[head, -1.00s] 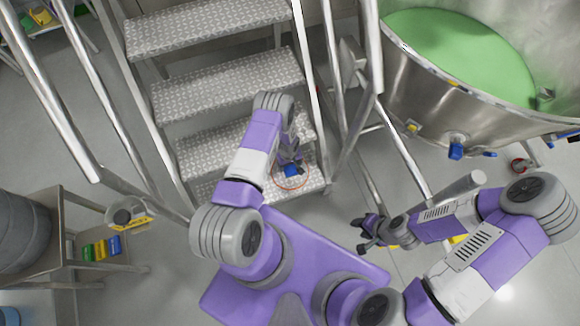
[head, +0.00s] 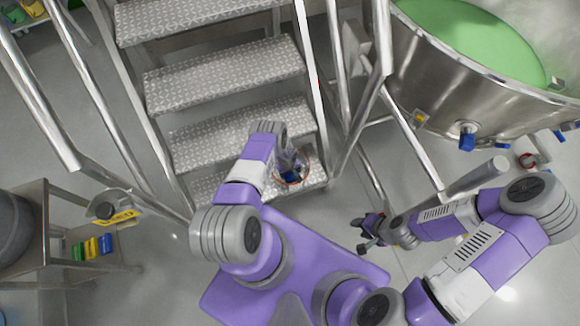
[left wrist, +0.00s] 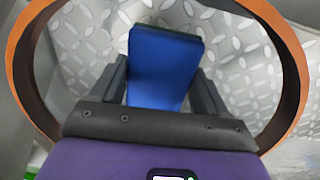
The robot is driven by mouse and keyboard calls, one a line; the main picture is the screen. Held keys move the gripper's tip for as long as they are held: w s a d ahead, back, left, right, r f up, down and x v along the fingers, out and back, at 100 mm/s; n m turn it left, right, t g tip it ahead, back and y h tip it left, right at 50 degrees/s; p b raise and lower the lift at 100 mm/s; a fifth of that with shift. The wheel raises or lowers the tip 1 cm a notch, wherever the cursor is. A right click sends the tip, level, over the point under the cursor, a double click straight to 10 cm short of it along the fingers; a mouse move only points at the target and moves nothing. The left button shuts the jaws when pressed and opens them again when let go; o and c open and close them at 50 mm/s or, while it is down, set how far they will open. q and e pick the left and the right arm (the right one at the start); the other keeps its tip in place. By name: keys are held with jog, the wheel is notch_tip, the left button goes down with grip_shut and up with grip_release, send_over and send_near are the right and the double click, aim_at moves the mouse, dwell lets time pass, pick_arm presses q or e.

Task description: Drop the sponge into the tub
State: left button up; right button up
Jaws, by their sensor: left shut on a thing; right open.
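The blue sponge (head: 291,177) is pinched between the fingers of my left gripper (head: 290,172), over the lowest visible stair step. In the left wrist view the sponge (left wrist: 163,62) stands on edge between the two dark fingers (left wrist: 163,88), with a dark green strip along its far end. The tub shows as a round orange-brown rim (head: 308,174) that encircles the sponge and fingers; the rim (left wrist: 292,62) is large in the left wrist view. I cannot tell how deep the sponge sits or whether it touches the bottom. My right gripper (head: 362,235) is open and empty above the floor.
Metal stairs (head: 225,75) with handrails (head: 35,95) rise behind the tub. A large steel vessel (head: 475,95) with green contents stands at the right. A side table (head: 45,235) at the left holds a grey drum; small coloured bins (head: 92,248) are beside it.

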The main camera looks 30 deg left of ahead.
pick_arm(q)
notch_tip(320, 180, down, 2)
jog(key=shift+f+b, duration=0.25)
jog(key=shift+b, duration=0.2)
jog(key=shift+r, duration=0.1)
jog(key=o, duration=1.2)
